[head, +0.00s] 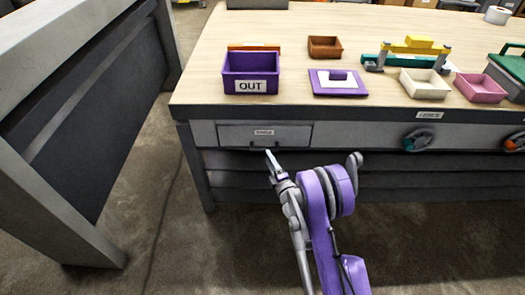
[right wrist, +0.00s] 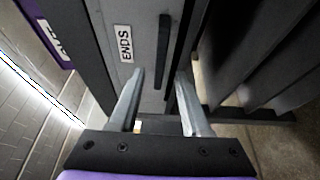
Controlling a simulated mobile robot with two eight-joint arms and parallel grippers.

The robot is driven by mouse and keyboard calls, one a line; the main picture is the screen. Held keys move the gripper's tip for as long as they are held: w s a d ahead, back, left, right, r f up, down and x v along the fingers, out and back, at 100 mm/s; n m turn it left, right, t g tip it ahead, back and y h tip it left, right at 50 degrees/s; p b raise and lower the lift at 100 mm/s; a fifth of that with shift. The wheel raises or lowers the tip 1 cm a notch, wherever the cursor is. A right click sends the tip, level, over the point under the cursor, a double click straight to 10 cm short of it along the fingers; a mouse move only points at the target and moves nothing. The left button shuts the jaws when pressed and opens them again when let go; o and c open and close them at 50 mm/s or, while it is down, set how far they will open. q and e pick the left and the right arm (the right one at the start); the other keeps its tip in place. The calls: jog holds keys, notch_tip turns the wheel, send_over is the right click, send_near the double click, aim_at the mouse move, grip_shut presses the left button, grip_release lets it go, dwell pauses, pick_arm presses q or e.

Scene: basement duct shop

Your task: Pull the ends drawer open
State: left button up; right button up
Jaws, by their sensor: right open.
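The ends drawer (head: 294,133) is a grey drawer front under the left part of the workbench top, and it looks shut. Its label, reading ENDS, shows in the right wrist view (right wrist: 124,44). Its dark bar handle (right wrist: 163,42) also shows there. My right gripper (head: 269,153) is open just in front of the drawer's lower edge. In the right wrist view its two fingers (right wrist: 160,74) point at the drawer front, one on each side of the handle's near end. I cannot tell whether they touch it. My left gripper is not in view.
On the workbench (head: 215,88) stand a purple OUT bin (head: 250,64), a purple plate (head: 337,88) and several small trays. Knobs (head: 418,139) sit on the bench front to the right. A grey frame (head: 60,215) stands at left, with bare floor between.

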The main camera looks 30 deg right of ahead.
aim_at(264, 149)
jog(key=w, duration=0.5)
jog(key=shift+w+d, duration=0.4)
grip_shut()
dwell(1.0)
